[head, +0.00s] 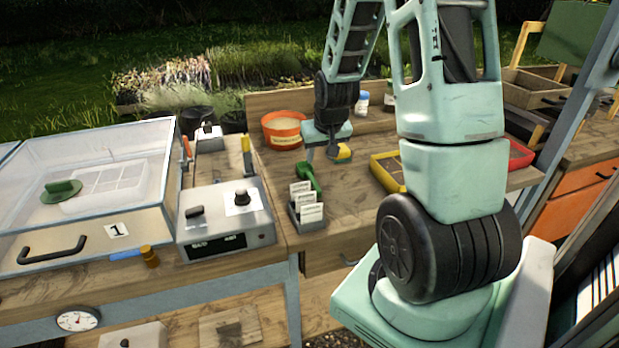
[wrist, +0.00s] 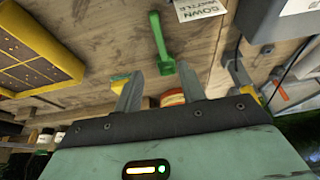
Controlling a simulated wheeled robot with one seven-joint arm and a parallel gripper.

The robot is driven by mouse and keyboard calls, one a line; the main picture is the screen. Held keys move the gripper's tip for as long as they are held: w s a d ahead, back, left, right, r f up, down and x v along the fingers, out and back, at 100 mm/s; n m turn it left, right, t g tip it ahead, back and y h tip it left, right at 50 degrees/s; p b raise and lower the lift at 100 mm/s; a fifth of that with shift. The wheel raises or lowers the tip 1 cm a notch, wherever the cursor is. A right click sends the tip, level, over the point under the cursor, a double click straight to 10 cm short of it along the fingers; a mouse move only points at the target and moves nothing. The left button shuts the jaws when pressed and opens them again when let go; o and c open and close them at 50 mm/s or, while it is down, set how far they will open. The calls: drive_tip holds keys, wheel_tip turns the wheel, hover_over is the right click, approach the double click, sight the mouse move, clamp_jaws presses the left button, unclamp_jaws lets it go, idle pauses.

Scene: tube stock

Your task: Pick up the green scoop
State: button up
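The green scoop (head: 308,178) lies on the wooden bench, just behind the grey card holder. In the wrist view the scoop (wrist: 160,42) shows its long handle and a wider end, beyond my fingertips and roughly in line with the gap between them. My gripper (head: 322,157) is above the bench behind the scoop in the head view. Its two fingers stand apart in the wrist view (wrist: 158,78), with nothing held between them. The card holder hides part of the scoop in the head view.
The card holder (head: 310,218) stands in front of the scoop. An orange tub (head: 283,128) stands behind left, a yellow tray (head: 376,171) right. A grey control box (head: 225,219) is at left.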

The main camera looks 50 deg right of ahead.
hover_over(313, 179)
drive_tip(key=s+a, duration=0.1)
drive_tip(key=s, duration=0.1)
drive_tip(key=f, duration=0.7)
drive_tip(key=shift+s+a+p, duration=0.15)
drive_tip(key=shift+a+p, duration=0.05)
drive_tip(key=shift+p, duration=0.15)
drive_tip(key=x, duration=0.2)
drive_tip(key=p+x, duration=0.1)
drive_tip(key=x, duration=0.1)
drive_tip(key=shift+w+d+f, duration=0.15)
drive_tip(key=shift+w+f, duration=0.15)
drive_tip(key=shift+w, duration=0.05)
drive_tip(key=shift+f, duration=0.15)
drive_tip(key=shift+f, duration=0.15)
clamp_jaws()
